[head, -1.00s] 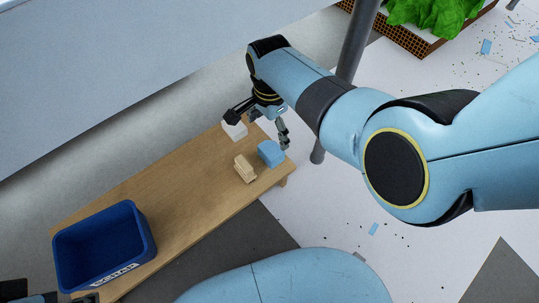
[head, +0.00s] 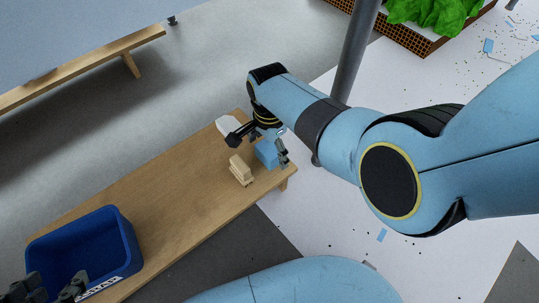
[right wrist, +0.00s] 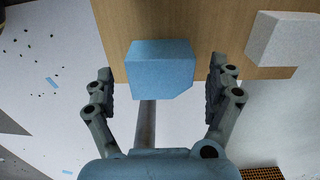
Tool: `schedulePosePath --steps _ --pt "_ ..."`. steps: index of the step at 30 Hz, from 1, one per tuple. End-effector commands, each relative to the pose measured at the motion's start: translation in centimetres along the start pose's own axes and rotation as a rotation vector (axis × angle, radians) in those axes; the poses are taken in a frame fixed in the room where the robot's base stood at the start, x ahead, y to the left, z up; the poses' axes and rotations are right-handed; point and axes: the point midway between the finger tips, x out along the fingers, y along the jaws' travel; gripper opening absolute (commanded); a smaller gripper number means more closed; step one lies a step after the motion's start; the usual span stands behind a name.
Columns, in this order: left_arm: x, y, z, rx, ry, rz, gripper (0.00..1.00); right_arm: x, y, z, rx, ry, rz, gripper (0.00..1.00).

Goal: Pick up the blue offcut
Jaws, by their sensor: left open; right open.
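The blue offcut (head: 266,153) is a light blue block at the right end of the wooden bench (head: 150,200). In the right wrist view the blue offcut (right wrist: 160,68) lies between the two spread fingers, with a gap on each side. My right gripper (head: 259,146) is open around it; the right wrist view also shows the right gripper (right wrist: 162,88) open and empty. My left gripper (head: 52,289) is open at the lower left, by the blue crate, partly cut off by the picture edge.
A beige wooden block (head: 241,170) stands close beside the blue offcut. A white block (head: 227,125) lies behind it, partly hidden by my right gripper. A dark blue crate (head: 131,240) sits at the bench's left end. The bench middle is clear.

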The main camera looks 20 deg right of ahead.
Motion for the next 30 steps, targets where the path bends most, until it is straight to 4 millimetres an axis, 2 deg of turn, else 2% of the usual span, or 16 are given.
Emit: schedulePosePath --steps 3,12,21,30 --pt "0.44 0.07 0.44 0.001 0.04 -0.001 0.5 0.69 0.04 -0.01 0.0 0.0 0.001 0.89" --pt "0.43 0.07 0.26 0.002 0.061 -0.002 0.5 0.63 -0.07 -0.04 0.0 0.001 -0.002 0.89" --pt "0.44 0.07 0.25 0.002 0.061 -0.002 0.5 0.64 -0.06 -0.03 0.0 0.0 -0.001 0.52" --pt "0.45 0.07 0.2 0.002 0.062 -0.002 0.5 0.65 -0.04 -0.02 0.0 0.0 -0.001 0.51"
